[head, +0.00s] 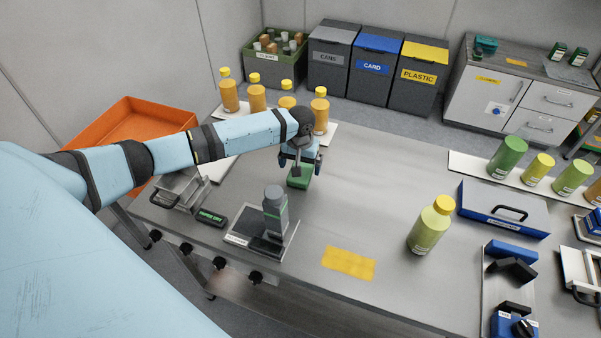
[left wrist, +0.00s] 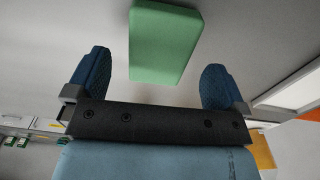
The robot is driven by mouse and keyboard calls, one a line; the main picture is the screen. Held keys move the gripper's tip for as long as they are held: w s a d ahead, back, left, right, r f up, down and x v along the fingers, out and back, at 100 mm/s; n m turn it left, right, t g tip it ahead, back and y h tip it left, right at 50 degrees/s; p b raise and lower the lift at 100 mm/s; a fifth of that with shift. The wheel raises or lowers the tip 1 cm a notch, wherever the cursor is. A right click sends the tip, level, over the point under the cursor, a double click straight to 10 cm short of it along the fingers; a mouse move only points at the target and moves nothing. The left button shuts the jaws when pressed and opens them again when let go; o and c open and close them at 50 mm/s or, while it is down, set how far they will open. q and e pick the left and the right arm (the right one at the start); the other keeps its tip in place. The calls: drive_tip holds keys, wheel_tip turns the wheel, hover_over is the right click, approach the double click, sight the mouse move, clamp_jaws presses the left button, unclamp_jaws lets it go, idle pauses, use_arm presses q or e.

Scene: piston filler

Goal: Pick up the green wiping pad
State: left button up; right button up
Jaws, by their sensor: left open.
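The green wiping pad (head: 299,179) lies on the grey metal table under my left gripper (head: 302,158). In the left wrist view the green wiping pad (left wrist: 165,42) is a green block ahead of the fingers, in line with the gap between them. My left gripper (left wrist: 158,85) is open, with its two blue ridged fingers apart and nothing between them. The fingers look slightly short of the pad. My right gripper is in neither view.
A dark grey device on a plate (head: 274,215) stands in front of the pad. Bottles with yellow caps (head: 320,110) stand behind my arm. A yellow cloth (head: 348,264) and a yellow-green bottle (head: 431,226) are to the right. The table between pad and bottle is clear.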

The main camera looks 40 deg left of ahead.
use_arm(q)
drive_tip(key=shift+f, duration=1.55)
drive_tip(key=c, duration=1)
wheel_tip(320, 180, up, 20)
drive_tip(key=shift+r+b, duration=0.1)
drive_tip(key=shift+b, duration=0.25)
drive_tip(key=shift+o, duration=0.4)
